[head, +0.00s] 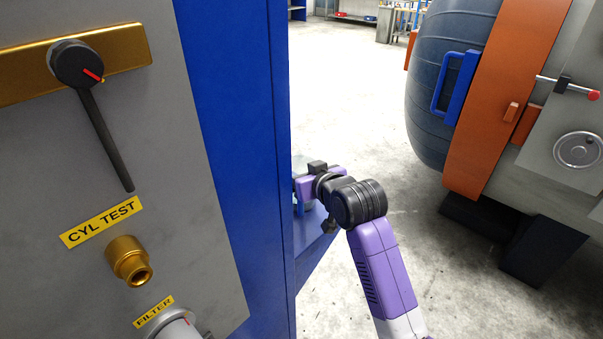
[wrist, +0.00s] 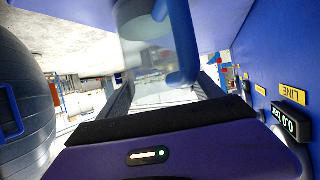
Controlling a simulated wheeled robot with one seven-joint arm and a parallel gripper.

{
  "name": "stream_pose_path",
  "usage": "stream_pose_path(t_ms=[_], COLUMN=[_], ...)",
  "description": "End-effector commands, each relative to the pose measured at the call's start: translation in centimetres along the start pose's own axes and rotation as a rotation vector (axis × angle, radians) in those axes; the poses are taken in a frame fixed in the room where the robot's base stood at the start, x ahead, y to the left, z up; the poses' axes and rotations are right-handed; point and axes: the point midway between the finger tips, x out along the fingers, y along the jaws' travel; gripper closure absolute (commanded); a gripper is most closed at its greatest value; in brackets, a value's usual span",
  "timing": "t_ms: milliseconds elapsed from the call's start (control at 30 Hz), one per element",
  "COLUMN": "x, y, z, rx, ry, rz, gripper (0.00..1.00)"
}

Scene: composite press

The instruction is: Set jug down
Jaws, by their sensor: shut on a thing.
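The jug (wrist: 150,50) is a clear, see-through vessel with a blue handle (wrist: 188,40). In the wrist view it stands between the two dark fingers of my gripper (wrist: 165,88), which is shut on it. In the head view my gripper (head: 303,186) is beside the blue cabinet's edge, and only a pale sliver of the jug (head: 299,163) shows there. The cabinet hides the rest. A blue ledge (head: 316,250) juts out below my gripper. I cannot tell whether the jug's base touches it.
The tall blue cabinet (head: 235,130) with a grey valve panel (head: 60,190) fills the left. A large dark round vessel (head: 440,100) with orange bands stands right. Open concrete floor (head: 350,90) lies between. A small display (wrist: 288,120) sits on the blue wall near my gripper.

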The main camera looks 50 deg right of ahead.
Motion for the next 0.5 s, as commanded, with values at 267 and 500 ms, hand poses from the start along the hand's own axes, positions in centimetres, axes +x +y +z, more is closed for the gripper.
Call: stream_pose_path(t_ms=[267,500], x=[0.2,0.31], y=[0.0,-0.01], z=[0.45,0.73], rx=[-0.001,0.0], ry=[0.003,0.001], rz=[0.0,0.0], gripper=[0.94,0.15])
